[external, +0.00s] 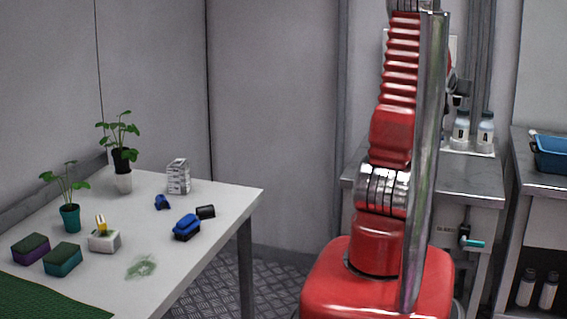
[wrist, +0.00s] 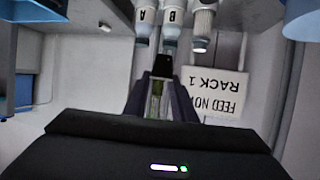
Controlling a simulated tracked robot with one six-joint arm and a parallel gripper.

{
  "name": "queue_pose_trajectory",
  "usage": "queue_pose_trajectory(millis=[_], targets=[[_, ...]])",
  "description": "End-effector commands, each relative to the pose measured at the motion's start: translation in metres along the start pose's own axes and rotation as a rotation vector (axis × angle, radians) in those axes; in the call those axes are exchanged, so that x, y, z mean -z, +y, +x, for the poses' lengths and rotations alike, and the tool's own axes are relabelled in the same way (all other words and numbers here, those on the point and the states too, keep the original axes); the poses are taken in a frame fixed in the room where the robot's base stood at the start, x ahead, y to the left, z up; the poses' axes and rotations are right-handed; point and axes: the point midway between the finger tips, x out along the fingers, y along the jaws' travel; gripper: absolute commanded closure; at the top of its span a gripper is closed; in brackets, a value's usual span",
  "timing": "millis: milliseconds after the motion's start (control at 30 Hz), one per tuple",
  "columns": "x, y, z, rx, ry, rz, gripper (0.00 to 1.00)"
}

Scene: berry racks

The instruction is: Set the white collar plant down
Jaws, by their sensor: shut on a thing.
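In the wrist view the dark fingers of my gripper (wrist: 158,98) are shut on a narrow greenish thing (wrist: 156,92) with a black end. Which thing this is I cannot tell; no leaves or white collar show on it. In the external view the gripper is mostly hidden behind my red arm, near the bottles at the right. A leafy plant (external: 121,160) with a black upper pot and a white lower part stands upright at the back of the white table (external: 215,225). Another plant (external: 69,215) stands in a teal pot nearer the front.
White bottles (wrist: 171,28) marked A and B are close to the gripper, beside a "FEED NOW RACK 1" sign (wrist: 213,92). The table also holds sponges (external: 62,258), a blue-black object (external: 187,227), a small white box (external: 104,241) and a green smear. Its right front part is clear.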

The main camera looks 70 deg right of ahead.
Motion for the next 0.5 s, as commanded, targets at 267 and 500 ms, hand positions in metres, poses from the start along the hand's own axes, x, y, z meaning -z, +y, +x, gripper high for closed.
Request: queue_pose_trajectory(millis=[267,500], targets=[[-0.002,-0.11,-0.005,0.157,0.001,-0.063,1.0],[-0.009,-0.2,-0.023,0.287,0.001,-0.116,1.0]])
